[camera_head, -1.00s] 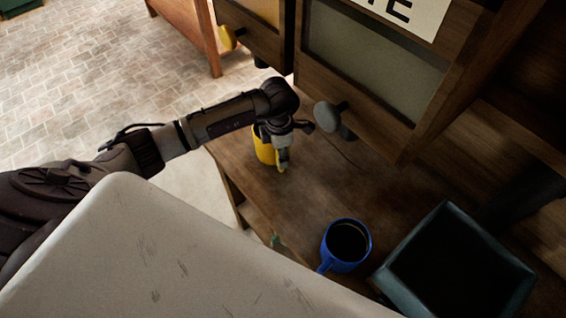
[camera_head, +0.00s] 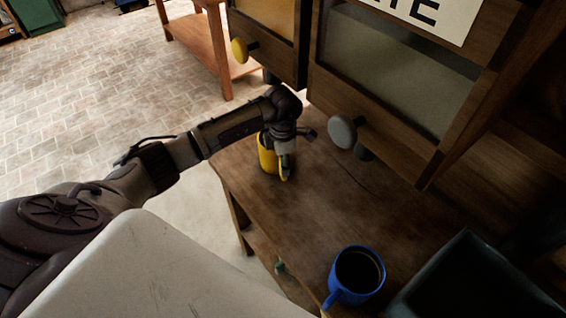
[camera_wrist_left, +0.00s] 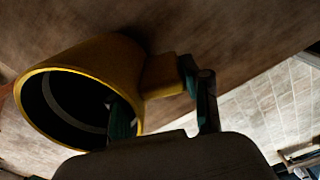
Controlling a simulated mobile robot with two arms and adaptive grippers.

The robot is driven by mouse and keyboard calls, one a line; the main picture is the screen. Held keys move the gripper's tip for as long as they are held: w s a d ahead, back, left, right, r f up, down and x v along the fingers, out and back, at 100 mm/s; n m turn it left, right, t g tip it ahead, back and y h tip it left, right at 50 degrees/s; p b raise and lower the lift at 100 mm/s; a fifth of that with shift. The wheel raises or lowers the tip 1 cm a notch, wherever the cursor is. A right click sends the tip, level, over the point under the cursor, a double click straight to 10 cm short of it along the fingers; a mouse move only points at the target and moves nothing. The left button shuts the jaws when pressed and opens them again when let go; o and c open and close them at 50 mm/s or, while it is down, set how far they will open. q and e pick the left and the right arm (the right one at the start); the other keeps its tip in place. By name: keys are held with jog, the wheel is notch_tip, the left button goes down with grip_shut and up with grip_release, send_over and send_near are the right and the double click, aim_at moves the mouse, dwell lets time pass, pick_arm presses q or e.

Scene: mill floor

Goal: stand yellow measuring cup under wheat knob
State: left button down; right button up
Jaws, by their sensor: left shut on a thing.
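The yellow measuring cup (camera_head: 267,155) is upright on or just above the left end of the wooden bench; I cannot tell whether it touches. My left gripper (camera_head: 285,163) is shut on it from above. In the left wrist view the cup (camera_wrist_left: 92,62) shows its open mouth and its handle (camera_wrist_left: 163,77). One finger reaches into the mouth and the other is by the handle. A yellow knob (camera_head: 239,50) and a grey knob (camera_head: 342,131) are on the wooden cabinet fronts above. No wheat label is readable. My right gripper is out of view.
A blue mug (camera_head: 357,272) with dark contents stands near the bench's front edge. A dark bin (camera_head: 470,275) is to its right. The bench top (camera_head: 325,205) is clear between cup and mug. The cabinet (camera_head: 385,125) overhangs the bench's back.

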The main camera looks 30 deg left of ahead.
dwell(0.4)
pick_arm(q)
jog(key=shift+c, duration=2.2)
grip_release()
